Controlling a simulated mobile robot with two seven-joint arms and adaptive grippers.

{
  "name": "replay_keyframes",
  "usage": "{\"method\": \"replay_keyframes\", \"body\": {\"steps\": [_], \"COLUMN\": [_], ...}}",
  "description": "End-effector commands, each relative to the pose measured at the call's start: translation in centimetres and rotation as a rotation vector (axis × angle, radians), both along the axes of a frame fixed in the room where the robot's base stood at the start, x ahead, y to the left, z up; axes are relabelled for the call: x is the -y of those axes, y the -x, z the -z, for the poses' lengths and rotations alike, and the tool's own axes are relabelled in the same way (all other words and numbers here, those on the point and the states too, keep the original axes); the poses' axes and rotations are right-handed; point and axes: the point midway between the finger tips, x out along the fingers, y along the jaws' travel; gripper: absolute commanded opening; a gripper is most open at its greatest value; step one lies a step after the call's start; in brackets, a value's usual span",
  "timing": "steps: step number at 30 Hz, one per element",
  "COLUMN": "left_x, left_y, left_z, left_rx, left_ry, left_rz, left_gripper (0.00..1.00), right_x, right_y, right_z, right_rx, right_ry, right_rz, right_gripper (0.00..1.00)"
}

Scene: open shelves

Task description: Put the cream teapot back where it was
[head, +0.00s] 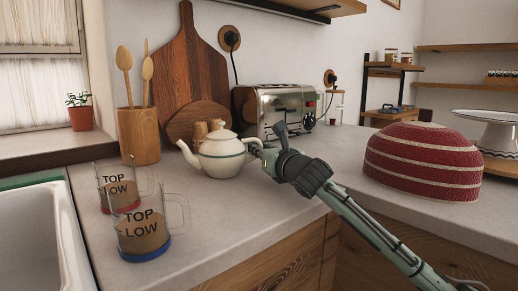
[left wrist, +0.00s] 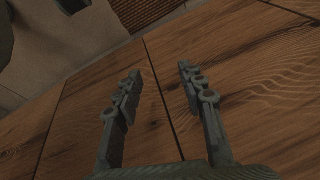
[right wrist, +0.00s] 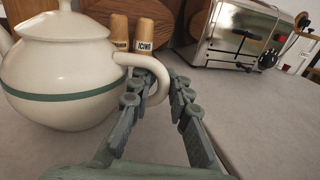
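The cream teapot (head: 221,157), with a green band and lid, is upright at the middle of the counter, spout to the left. I cannot tell whether its base touches the counter. In the right wrist view the teapot (right wrist: 65,75) fills the left side. My right gripper (head: 258,150) comes from the right at its handle. In the right wrist view my right gripper's fingers (right wrist: 160,88) are either side of the handle's outer curve, closed in on it. My left gripper (left wrist: 158,80) is open and empty, in front of wooden cabinet fronts; it is outside the head view.
Two glass mugs marked TOP LOW (head: 145,232) (head: 118,187) stand at the front left. Small cork-coloured shakers (right wrist: 144,35), a toaster (head: 280,106) and cutting boards (head: 188,70) are behind the teapot. A red striped dome (head: 423,162) is at right. The sink (head: 35,240) is at left.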

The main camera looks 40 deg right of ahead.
Motion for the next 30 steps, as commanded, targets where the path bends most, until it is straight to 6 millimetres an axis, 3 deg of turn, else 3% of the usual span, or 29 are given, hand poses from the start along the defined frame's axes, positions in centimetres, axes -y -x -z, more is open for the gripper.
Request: {"method": "replay_keyframes", "body": {"steps": [4,16,30], "left_x": [0.0,0.0,0.0], "left_y": [0.0,0.0,0.8], "left_z": [0.0,0.2,-2.4], "left_rx": [0.000,-0.002,0.006], "left_ry": [0.000,-0.001,-0.014], "left_rz": [0.000,-0.001,-0.003], "left_gripper": [0.40,0.40,0.40], "right_x": [0.0,-0.1,-2.0], "right_y": [0.0,0.9,9.1], "right_z": [-0.1,0.0,0.2], "right_rx": [0.002,0.003,-0.001], "right_ry": [-0.001,0.002,0.003], "right_rz": [-0.001,0.000,-0.002], "right_gripper": [0.34,0.34,0.34]}}
